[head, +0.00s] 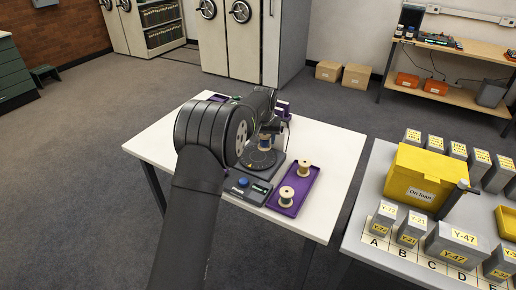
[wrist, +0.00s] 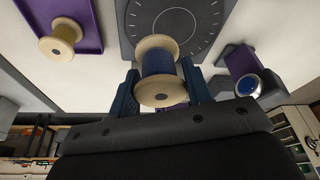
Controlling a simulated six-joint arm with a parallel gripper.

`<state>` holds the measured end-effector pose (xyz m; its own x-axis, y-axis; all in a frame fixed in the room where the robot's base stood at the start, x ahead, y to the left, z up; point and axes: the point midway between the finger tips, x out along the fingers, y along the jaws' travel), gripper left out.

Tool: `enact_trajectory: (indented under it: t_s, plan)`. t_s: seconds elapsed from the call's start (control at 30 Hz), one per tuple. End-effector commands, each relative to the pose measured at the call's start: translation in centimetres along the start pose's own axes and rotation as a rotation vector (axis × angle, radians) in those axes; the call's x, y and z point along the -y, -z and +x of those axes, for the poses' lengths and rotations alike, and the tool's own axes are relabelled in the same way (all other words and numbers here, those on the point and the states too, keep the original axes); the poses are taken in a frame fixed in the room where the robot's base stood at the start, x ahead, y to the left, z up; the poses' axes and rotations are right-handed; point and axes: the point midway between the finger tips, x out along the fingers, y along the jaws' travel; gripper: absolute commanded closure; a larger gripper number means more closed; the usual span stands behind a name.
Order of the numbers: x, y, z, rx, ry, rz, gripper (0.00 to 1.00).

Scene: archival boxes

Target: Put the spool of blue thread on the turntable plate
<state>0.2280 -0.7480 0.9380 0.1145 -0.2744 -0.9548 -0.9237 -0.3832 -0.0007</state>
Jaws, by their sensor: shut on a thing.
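My gripper (wrist: 160,88) is shut on the spool of blue thread (wrist: 158,62), with one finger on each side of its blue winding. The spool's pale flanges show at both ends in the wrist view. In the head view the spool (head: 265,143) shows just below the wrist, partly hidden by my arm. The turntable plate (head: 262,160) is a dark disc with tick marks, under or close to the spool. In the wrist view the plate (wrist: 192,22) lies beyond the spool's upper flange. I cannot tell whether the spool touches the plate.
A control box with a blue button (head: 243,183) sits in front. More purple parts (head: 283,112) stand behind the arm. A second table with a yellow box (head: 418,172) stands at right.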

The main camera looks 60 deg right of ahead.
Motion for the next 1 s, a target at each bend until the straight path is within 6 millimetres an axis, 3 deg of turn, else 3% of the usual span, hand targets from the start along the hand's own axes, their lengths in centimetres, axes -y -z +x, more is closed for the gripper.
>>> enact_trajectory:
  t_s: [0.2, 0.37, 0.6, 1.0]
  plan:
    - [2.5, 1.1, 2.3, 0.000, -0.001, -0.001, 0.77]
    - [2.8, 1.0, 3.1, 0.001, -0.001, 0.000, 0.77]
    - [2.7, 0.0, 6.1, 0.001, -0.001, 0.001, 0.77]
    - [2.7, -0.2, 6.7, 0.001, -0.001, 0.001, 0.77]
